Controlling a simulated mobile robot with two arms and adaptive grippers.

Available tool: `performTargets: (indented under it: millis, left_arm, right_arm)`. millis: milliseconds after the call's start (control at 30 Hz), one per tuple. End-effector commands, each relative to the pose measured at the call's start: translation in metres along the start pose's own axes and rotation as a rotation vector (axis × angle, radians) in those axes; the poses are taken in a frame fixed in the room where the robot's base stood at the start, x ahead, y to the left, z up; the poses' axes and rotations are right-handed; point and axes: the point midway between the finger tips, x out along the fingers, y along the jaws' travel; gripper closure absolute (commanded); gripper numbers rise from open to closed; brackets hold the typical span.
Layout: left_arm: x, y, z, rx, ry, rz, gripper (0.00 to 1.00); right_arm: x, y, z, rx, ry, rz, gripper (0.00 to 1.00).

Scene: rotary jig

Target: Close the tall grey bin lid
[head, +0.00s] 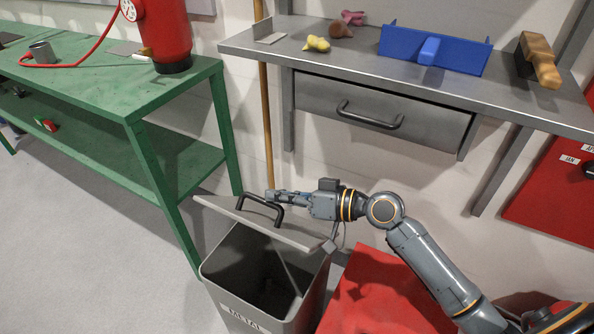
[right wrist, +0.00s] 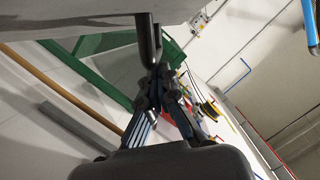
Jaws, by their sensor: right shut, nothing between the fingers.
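The tall grey bin (head: 313,292) stands on the floor in the head view, its dark inside showing. Its grey lid (head: 222,206) is raised and tilted above the opening, with a black bar handle (head: 277,211) on its upper face. My right gripper (head: 272,195) is shut with nothing in it, right at the handle above the lid. In the right wrist view the shut fingers (right wrist: 160,78) are close to the dark handle (right wrist: 148,40), and the lid (right wrist: 80,58) fills part of the upper left. I cannot tell whether the fingers touch the handle. My left gripper is not in view.
A green bench (head: 110,95) stands left of the bin. A grey worktop (head: 400,82) with a drawer (head: 380,112) is behind. A red box (head: 375,295) stands right beside the bin, under my right arm. A wooden pole (head: 266,130) rises behind the lid.

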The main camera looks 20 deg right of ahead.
Motion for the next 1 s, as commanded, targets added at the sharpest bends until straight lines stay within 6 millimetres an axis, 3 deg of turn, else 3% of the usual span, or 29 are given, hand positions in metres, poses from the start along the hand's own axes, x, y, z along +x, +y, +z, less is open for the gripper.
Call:
performTargets:
  millis: [33, 300, 600, 800, 1000]
  left_arm:
    - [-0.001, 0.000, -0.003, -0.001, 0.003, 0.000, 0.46]
    - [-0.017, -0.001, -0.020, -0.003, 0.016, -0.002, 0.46]
    - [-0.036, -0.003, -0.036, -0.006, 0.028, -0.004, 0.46]
    - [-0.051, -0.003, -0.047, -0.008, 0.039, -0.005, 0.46]
    - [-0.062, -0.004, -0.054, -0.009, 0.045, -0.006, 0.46]
  right_arm:
    - [0.003, -0.006, 0.015, -0.043, -0.005, 0.009, 1.00]
    - [0.018, -0.026, 0.075, -0.290, -0.005, 0.070, 1.00]
    - [0.034, -0.029, 0.138, -0.539, -0.004, 0.134, 1.00]
    - [0.041, -0.023, 0.168, -0.652, -0.004, 0.163, 1.00]
    - [0.046, -0.019, 0.185, -0.649, -0.002, 0.163, 1.00]
